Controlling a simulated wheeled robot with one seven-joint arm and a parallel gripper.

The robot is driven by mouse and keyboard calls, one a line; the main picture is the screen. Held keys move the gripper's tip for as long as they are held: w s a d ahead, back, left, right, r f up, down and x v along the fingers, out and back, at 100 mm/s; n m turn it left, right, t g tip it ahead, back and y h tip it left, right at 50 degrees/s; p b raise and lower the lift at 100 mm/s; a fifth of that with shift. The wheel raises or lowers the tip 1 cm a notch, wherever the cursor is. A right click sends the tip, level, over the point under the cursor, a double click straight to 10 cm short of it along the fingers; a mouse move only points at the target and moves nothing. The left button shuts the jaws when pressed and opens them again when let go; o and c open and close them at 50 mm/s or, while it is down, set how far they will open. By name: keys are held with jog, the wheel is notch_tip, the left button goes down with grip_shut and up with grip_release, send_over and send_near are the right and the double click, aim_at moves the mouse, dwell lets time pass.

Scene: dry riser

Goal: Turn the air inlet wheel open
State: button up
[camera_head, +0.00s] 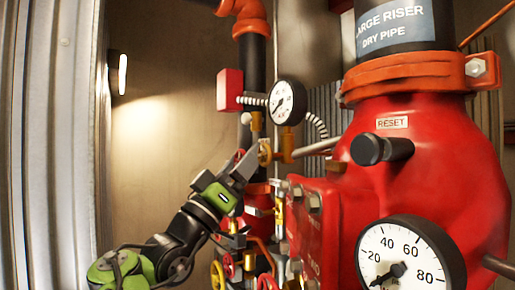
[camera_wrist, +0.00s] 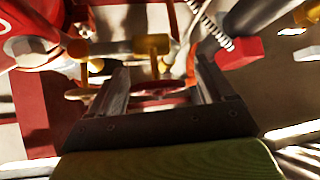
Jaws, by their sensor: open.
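My gripper (camera_head: 248,163) reaches up to the small pipework left of the big red valve body. In the wrist view its two dark fingers (camera_wrist: 162,72) stand apart, with a gap between them. A small red wheel (camera_wrist: 160,86) shows in that gap, partly hidden by the gripper's palm; I cannot tell whether the fingers touch it. In the head view a red wheel rim (camera_head: 237,157) shows just behind the fingers, mostly covered. No label names the air inlet wheel, so I cannot confirm that this is it. A brass fitting (camera_head: 265,153) sits at the fingertips.
A white gauge (camera_head: 287,102) and a red box (camera_head: 230,90) sit just above my gripper. Lower down are a yellow wheel (camera_head: 217,275) and a red wheel (camera_head: 228,265). The red valve body (camera_head: 440,160) fills the right. The wall side at left is freer.

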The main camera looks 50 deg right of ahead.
jog(key=shift+d+r, duration=0.1)
jog(key=shift+a, duration=0.85)
jog(key=shift+c, duration=0.9)
jog(key=shift+d, duration=0.2)
jog(key=c, duration=0.7)
jog(key=shift+c, duration=0.2)
